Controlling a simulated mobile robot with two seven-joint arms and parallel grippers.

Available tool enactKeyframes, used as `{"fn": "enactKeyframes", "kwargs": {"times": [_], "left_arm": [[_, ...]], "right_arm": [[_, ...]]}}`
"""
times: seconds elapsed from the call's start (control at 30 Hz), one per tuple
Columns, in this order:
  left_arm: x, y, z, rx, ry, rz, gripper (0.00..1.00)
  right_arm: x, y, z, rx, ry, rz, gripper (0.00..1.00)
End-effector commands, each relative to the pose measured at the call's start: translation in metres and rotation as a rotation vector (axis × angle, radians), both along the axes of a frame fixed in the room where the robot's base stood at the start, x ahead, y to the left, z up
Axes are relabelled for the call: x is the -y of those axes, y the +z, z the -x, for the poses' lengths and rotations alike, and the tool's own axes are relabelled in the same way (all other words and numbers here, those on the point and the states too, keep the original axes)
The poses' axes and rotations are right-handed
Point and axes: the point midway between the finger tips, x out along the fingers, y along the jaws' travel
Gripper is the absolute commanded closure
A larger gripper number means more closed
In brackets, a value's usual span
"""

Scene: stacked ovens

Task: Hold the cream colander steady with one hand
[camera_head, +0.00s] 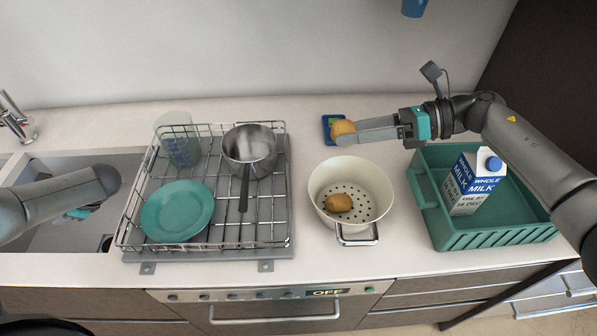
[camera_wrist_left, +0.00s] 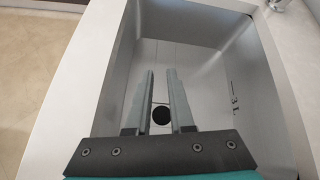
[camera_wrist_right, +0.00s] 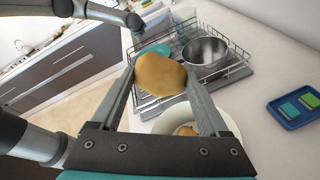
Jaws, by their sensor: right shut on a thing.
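The cream colander (camera_head: 321,181) stands upright on the counter between the dish rack and the green crate, its metal handle facing the front. One potato (camera_head: 339,203) lies inside it. My right gripper (camera_head: 352,132) is shut on a second potato (camera_head: 343,131), held above and behind the colander's far rim; this potato fills the fingertips in the right wrist view (camera_wrist_right: 160,74). The colander is partly hidden behind my right fingers there (camera_wrist_right: 228,122). My left gripper (camera_wrist_left: 161,85) is open and empty over the sink, far left of the colander; its fingers are mostly hidden in the head view.
A wire dish rack (camera_head: 272,235) holds a teal plate (camera_head: 177,211), a saucepan (camera_head: 250,150) and a clear cup (camera_head: 179,140). The green crate (camera_head: 480,238) holds a milk carton (camera_head: 474,180). A blue tray (camera_wrist_right: 296,108) with sponges lies at the back. The sink (camera_head: 52,232) is at left.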

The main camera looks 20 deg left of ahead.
Motion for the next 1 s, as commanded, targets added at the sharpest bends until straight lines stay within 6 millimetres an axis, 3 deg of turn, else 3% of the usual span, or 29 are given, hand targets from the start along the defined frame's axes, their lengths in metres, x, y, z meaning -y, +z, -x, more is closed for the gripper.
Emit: {"fn": "enactKeyframes", "kwargs": {"times": [0.03,0.1,0.3,0.47,0.6,0.7,0.87,1.0], "left_arm": [[0.012,0.007,-0.031,0.089,-0.012,0.041,0.79],[0.026,0.019,-0.069,0.198,-0.029,0.091,0.79],[0.066,0.077,-0.166,0.502,-0.089,0.218,0.79],[0.098,0.141,-0.229,0.739,-0.145,0.308,0.79],[0.145,0.195,-0.273,0.956,-0.167,0.426,0.79],[0.199,0.203,-0.290,1.077,-0.109,0.567,0.79],[0.277,0.177,-0.290,1.132,0.059,0.759,0.79],[0.344,0.150,-0.276,1.123,0.235,0.904,0.79]], "right_arm": [[0.000,0.000,0.000,0.000,0.000,-0.001,0.88],[0.000,0.000,0.000,0.000,0.000,-0.001,0.88],[0.000,0.000,0.000,0.000,0.000,-0.001,0.88],[0.000,0.000,0.000,0.000,0.000,-0.001,0.88],[0.000,0.000,0.000,0.000,0.000,-0.001,0.88],[0.000,0.000,0.000,0.000,0.000,-0.001,0.88],[0.000,0.000,0.000,0.000,0.000,-0.001,0.88],[0.000,0.000,0.000,0.000,0.000,-0.001,0.88]]}}
